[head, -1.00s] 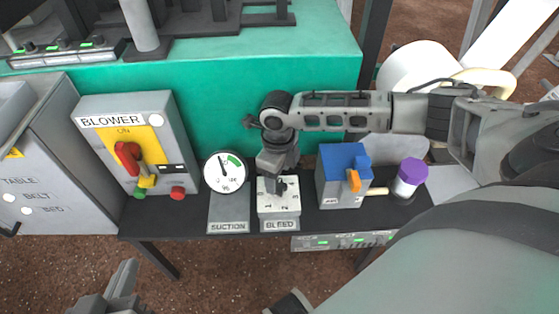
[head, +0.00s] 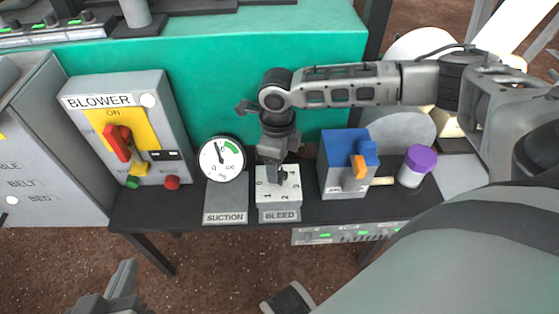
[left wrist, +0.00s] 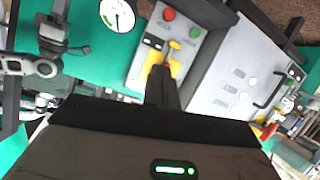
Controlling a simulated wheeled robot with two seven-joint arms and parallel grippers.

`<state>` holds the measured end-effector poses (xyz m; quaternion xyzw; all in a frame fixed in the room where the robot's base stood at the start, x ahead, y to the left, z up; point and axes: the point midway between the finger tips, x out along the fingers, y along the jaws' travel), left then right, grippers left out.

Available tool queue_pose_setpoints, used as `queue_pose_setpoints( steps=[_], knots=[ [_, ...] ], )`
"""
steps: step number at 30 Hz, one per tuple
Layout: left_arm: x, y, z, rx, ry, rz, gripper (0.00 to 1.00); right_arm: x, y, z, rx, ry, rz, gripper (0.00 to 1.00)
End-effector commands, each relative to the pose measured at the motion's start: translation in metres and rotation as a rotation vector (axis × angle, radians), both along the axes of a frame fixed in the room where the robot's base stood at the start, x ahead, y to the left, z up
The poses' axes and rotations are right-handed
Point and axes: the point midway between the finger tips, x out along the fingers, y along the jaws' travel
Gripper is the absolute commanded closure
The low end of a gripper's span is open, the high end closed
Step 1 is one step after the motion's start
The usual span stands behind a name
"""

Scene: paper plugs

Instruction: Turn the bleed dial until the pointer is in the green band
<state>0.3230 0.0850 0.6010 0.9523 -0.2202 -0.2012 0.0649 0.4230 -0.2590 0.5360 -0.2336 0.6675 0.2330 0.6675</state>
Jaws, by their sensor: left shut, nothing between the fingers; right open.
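The bleed box (head: 278,203) is a pale block on the dark shelf. Its dial is mostly hidden behind my right gripper (head: 272,176), whose fingers reach down over the top of the box. That gripper is open; whether its fingers touch the dial I cannot tell. The round suction gauge (head: 222,160) stands left of the box. Its pointer points up and slightly left, just left of the green band at the upper right. The gauge also shows in the left wrist view (left wrist: 117,15). My left gripper (head: 124,278) is shut and empty at the lower left, away from the shelf.
The blower panel (head: 165,115), with a red handle and buttons, stands left of the gauge. A blue-topped box (head: 345,175) with an orange lever and a purple-capped jar (head: 418,167) stand right of the bleed box. A teal machine wall (head: 210,90) rises behind.

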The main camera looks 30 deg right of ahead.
Motion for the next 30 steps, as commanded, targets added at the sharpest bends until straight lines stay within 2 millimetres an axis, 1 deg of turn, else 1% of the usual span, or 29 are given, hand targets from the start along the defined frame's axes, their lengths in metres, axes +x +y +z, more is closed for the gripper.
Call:
queue_pose_setpoints(
  steps=[3, 21, 30],
  knots=[
    [0.000, 0.000, -0.002, -0.003, -0.005, -0.001, 1.00, 0.000, 0.000, -0.007, 0.000, 0.000, 0.000, 0.38],
    [0.001, 0.000, 0.001, -0.021, -0.048, -0.001, 1.00, 0.001, 0.000, -0.037, 0.000, -0.001, -0.001, 0.38],
    [0.001, -0.001, 0.003, -0.022, -0.054, -0.001, 1.00, 0.001, 0.000, -0.039, 0.000, -0.002, 0.000, 0.38]
  ],
)
